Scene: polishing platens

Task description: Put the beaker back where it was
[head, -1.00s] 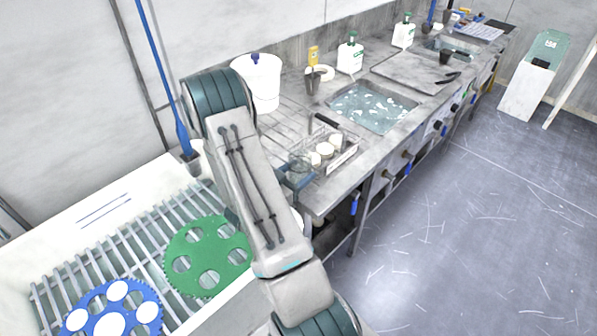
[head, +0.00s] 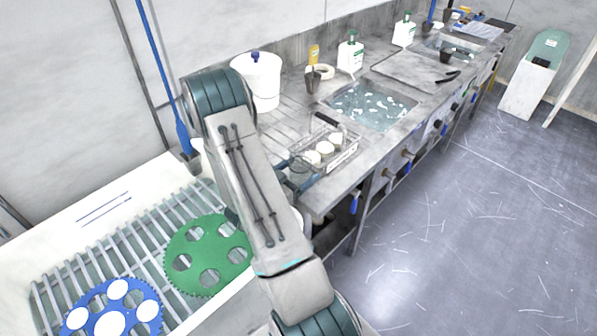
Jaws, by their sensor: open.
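A clear glass beaker (head: 300,164) appears to stand near the front left edge of the steel counter, beside a wire basket. Only its rim and part of its wall show, and it is hard to make out. My gripper (head: 297,178) is at the beaker, just beyond my arm's forearm. It is open, and its fingers are small and partly hidden. I cannot tell whether they surround or touch the glass.
The wire basket (head: 336,154) holds several white round pieces just right of my gripper. A white bucket (head: 263,88) stands behind. A water-filled sink (head: 368,106) lies farther right. A grated trough with a green disc (head: 208,254) and a blue disc (head: 114,307) is at left.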

